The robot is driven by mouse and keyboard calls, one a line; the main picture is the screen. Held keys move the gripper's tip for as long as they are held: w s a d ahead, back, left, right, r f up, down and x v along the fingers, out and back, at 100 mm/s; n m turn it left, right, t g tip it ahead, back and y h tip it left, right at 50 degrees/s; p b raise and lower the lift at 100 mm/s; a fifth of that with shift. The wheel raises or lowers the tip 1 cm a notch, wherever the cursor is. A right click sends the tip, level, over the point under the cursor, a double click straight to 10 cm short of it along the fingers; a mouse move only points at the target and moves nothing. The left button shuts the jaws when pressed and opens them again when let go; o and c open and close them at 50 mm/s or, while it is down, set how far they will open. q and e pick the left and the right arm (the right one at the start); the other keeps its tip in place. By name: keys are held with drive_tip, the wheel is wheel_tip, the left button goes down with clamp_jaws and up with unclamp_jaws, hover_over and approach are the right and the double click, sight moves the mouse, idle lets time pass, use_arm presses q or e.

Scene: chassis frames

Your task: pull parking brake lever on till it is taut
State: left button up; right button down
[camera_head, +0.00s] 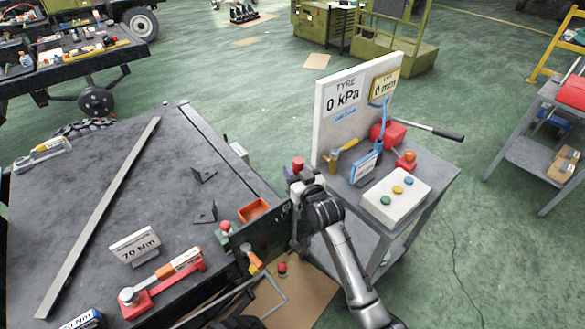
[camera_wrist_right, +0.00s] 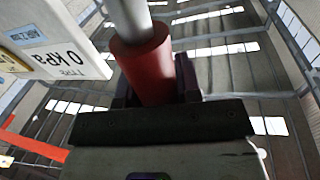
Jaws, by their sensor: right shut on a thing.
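A lever with a red grip (camera_head: 298,163) shows just above my right gripper (camera_head: 300,188) in the head view, left of the white gauge board. I take it as the parking brake lever. In the right wrist view the dark red grip (camera_wrist_right: 146,68) sits between my dark fingers, with a pale grey shaft (camera_wrist_right: 130,18) running on from it. My right gripper is shut on this grip. The lever's base and how taut it is are hidden behind my gripper and arm. A dark green panel (camera_head: 268,242) stands at the bench edge beside my gripper. My left gripper is not in view.
A grey cart (camera_head: 440,175) carries a white board (camera_head: 330,125) reading "TYRE 0 kPa" and a white button box (camera_head: 396,198), close right of my right gripper. The dark bench (camera_head: 90,200) at left holds a torque wrench (camera_head: 165,280), a long metal bar and an orange tray (camera_head: 254,210).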

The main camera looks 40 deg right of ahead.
drive_tip(key=c, duration=1.1)
unclamp_jaws()
drive_tip(key=o, duration=0.3)
drive_tip(key=p+v, duration=0.1)
drive_tip(key=v, duration=1.2)
drive_tip(key=shift+s+p, duration=0.35)
drive_tip(key=shift+s, duration=0.05)
drive_tip(key=shift+a, duration=0.15)
